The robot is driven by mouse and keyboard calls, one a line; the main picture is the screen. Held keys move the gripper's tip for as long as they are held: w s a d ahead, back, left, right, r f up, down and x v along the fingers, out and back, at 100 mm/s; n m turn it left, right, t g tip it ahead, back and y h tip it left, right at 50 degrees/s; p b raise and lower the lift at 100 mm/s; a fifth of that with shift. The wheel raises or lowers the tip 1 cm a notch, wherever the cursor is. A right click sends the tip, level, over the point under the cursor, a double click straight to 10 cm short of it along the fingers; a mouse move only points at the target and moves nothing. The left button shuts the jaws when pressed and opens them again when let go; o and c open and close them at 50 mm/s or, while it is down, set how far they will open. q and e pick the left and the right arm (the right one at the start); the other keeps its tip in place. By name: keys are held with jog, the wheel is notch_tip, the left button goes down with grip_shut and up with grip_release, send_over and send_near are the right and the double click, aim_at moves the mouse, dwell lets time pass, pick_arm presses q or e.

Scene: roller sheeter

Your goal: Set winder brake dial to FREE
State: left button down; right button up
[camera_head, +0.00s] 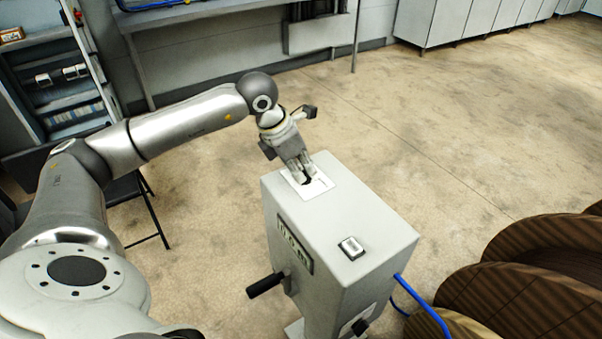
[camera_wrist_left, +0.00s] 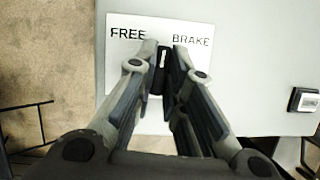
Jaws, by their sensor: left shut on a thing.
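The winder brake dial is a small dark knob (camera_wrist_left: 164,58) with a short white mark, on a white label plate (camera_wrist_left: 125,22) that reads FREE on the left and BRAKE on the right. In the wrist view, the mark lies between the two words; its exact setting cannot be told. My left gripper (camera_wrist_left: 164,50) is shut on the knob, one finger on each side. In the head view, my left gripper (camera_head: 304,172) reaches down onto the plate (camera_head: 318,187) on top of the grey machine box (camera_head: 345,215), hiding most of the knob. My right gripper is not in view.
A small switch (camera_head: 351,248) sits on the box's front right top. A black handle (camera_head: 266,285) sticks out of its left side and a blue cable (camera_head: 405,289) leaves its right. Large brown rolls (camera_head: 540,245) lie at the right. Floor behind the box is clear.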

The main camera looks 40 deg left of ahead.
pick_arm(q)
jog(key=n+b, duration=0.1)
jog(key=n+y+b, duration=0.1)
jog(key=n, duration=0.2)
jog(key=shift+d+f+t+y+b, duration=0.2)
jog(key=shift+d+t+y+b, duration=0.1)
jog(key=shift+y+b, duration=0.1)
jog(key=shift+r+n+y+b, duration=0.1)
jog(key=shift+n+y+b, duration=0.55)
jog(key=shift+n, duration=1.25)
jog(key=shift+s, duration=0.1)
jog(key=c, duration=1.5)
grip_release()
jog(key=a+v, duration=0.1)
jog(key=v, duration=1.1)
jog(key=shift+d, duration=0.5)
jog(key=shift+w, duration=0.25)
